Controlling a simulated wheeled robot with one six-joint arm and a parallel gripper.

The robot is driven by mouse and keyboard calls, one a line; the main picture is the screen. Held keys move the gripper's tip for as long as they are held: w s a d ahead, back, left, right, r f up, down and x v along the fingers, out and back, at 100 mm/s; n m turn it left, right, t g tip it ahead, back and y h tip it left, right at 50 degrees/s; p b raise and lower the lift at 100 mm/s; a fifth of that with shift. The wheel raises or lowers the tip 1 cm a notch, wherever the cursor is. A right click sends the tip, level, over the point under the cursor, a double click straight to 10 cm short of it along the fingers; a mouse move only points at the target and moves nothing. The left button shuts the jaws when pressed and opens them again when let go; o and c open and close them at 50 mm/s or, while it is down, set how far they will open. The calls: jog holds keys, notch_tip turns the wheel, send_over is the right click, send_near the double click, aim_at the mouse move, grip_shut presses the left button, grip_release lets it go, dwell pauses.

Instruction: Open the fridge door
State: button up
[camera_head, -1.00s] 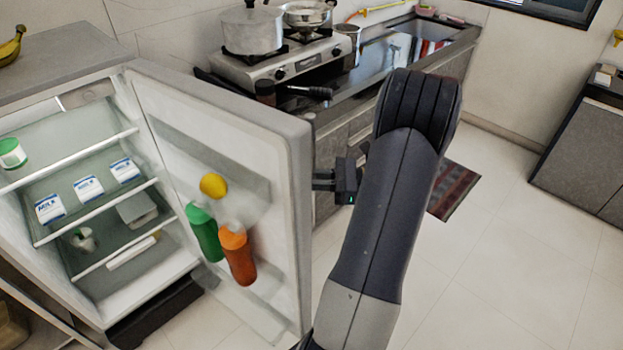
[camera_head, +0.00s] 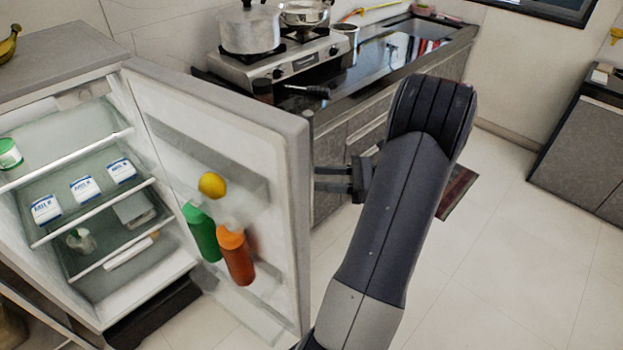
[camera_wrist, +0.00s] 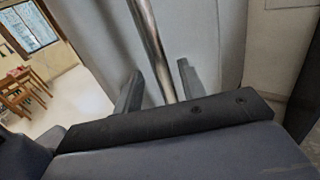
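The fridge (camera_head: 55,75) stands open at the left, its shelves in full view. Its door (camera_head: 285,215) is swung wide, with the inner side facing the body camera. My gripper (camera_head: 322,178) is at the outer side of the door, near its right edge. In the wrist view, the metal door handle (camera_wrist: 149,30) runs between the two fingers of my gripper (camera_wrist: 158,82). The fingers are spread, with a gap beside the bar. The handle is hidden behind the door in the body view.
The door shelves hold a green bottle (camera_head: 202,232), an orange bottle (camera_head: 236,256) and a yellow round item (camera_head: 212,185). Milk cartons (camera_head: 84,188) sit inside the fridge. A counter with a stove (camera_head: 275,66) stands behind the door. Floor (camera_head: 500,260) is clear at the right.

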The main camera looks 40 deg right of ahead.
jog(key=v, duration=0.6)
jog(key=shift+s+d+b, duration=0.25)
jog(key=shift+b, duration=0.1)
jog(key=shift+w+a, duration=0.1)
jog(key=p+x, duration=0.1)
jog(key=x, duration=0.9)
jog(key=shift+a, duration=0.4)
jog(key=shift+w, duration=0.1)
